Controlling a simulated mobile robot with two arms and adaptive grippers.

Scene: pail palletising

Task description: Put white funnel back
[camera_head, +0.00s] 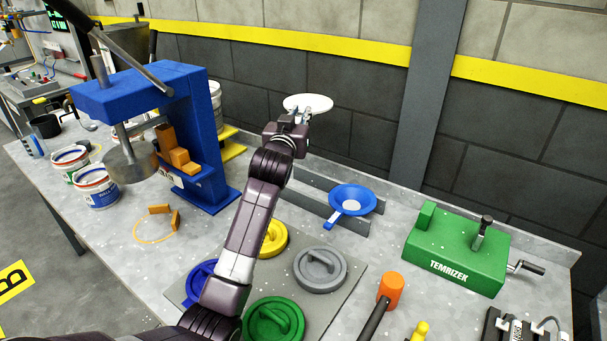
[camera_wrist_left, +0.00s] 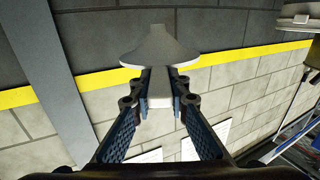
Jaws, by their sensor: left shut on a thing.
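The white funnel (camera_head: 308,102) is up in the air near the back wall, above the far side of the table. My left gripper (camera_head: 296,121) is shut on it, at the edge or handle side. In the left wrist view the funnel (camera_wrist_left: 160,48) shows its flared body beyond the fingertips (camera_wrist_left: 160,88), with a flat white part between the fingers. A grey two-rail rack (camera_head: 314,204) stands on the table below and to the right. A blue funnel (camera_head: 352,199) sits on its right part. My forearm hides part of the rack's left end. My right gripper is not in view.
A blue press (camera_head: 190,130) stands left of my arm. A green TEMRIZEK box (camera_head: 457,254) stands right of the rack. Coloured lids, including a grey one (camera_head: 320,269), lie on a mat nearer me. An orange mallet (camera_head: 390,290) is right of them.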

